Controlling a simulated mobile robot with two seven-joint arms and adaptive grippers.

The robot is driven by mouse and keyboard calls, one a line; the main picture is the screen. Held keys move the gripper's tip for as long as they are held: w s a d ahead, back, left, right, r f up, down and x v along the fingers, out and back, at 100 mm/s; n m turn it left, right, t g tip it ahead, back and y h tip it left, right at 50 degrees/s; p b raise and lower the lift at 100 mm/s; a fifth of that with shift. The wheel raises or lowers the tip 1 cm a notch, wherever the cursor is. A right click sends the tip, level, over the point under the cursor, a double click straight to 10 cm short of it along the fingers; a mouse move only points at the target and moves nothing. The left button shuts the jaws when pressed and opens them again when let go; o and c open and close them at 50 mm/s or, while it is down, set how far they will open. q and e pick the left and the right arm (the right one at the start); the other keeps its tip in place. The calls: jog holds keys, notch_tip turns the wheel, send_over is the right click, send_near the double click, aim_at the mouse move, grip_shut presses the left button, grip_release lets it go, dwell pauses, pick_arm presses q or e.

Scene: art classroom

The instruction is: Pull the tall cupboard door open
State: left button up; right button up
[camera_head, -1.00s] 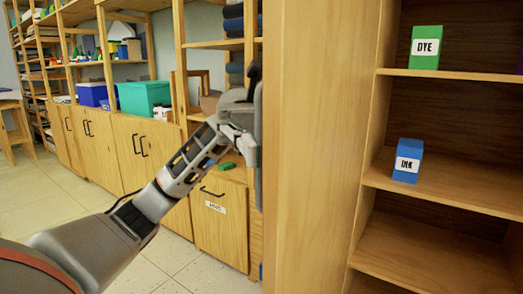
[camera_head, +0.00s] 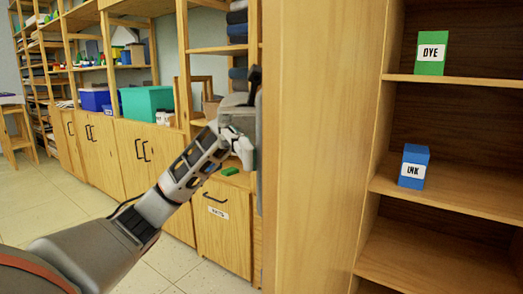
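The tall cupboard door (camera_head: 318,150) stands open, seen nearly edge-on as a wide wooden panel in the middle of the head view. To its right the cupboard's inside shows, with shelves (camera_head: 450,190). My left arm reaches in from the lower left, and its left gripper (camera_head: 252,110) is at the door's left side. The door partly hides the gripper's fingers, so I cannot tell whether they are open or shut, or whether they touch the door. My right gripper is not in view.
A green DYE box (camera_head: 432,53) and a blue INK box (camera_head: 413,167) stand on the cupboard shelves. Behind my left arm are low cabinets (camera_head: 140,160) with a teal bin (camera_head: 146,102) and a blue bin (camera_head: 95,99) on top.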

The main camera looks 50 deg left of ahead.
pick_arm(q)
jog(key=v, duration=1.2)
jog(key=shift+s, duration=0.1)
dwell(0.4)
